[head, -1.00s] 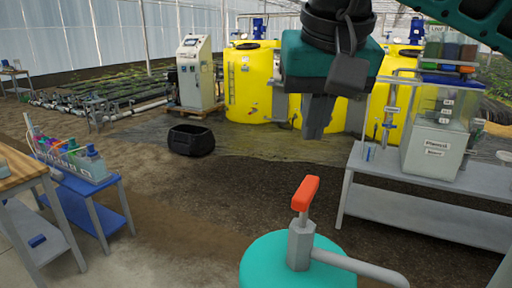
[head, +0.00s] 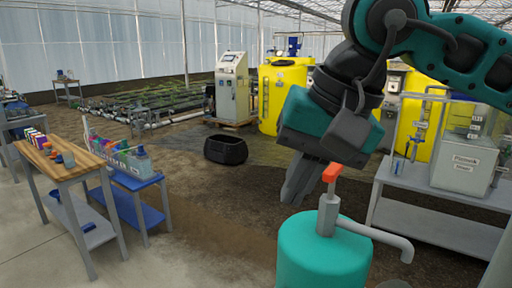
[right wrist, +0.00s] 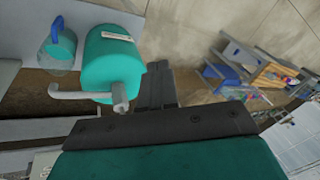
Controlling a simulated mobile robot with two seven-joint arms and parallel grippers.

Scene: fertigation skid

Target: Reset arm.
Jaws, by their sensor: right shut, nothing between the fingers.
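My right arm comes in from the upper right of the head view. Its right gripper (head: 298,182) points downward, shut and empty, just left of and behind the red lever of the teal pump canister (head: 322,255) as seen there. I cannot tell whether it touches the lever. The right wrist view shows the gripper's dark fingers (right wrist: 157,88) beside the canister (right wrist: 112,62) and its grey spout, with nothing between them. My left gripper is not in view.
A grey bench (head: 430,216) with a clear-walled dosing box stands at the right. Yellow tanks (head: 285,88) and a control cabinet (head: 232,90) stand behind. A black tub (head: 226,150) sits on the soil. A wooden-topped table (head: 62,163) and blue bottle stand (head: 135,180) are at left.

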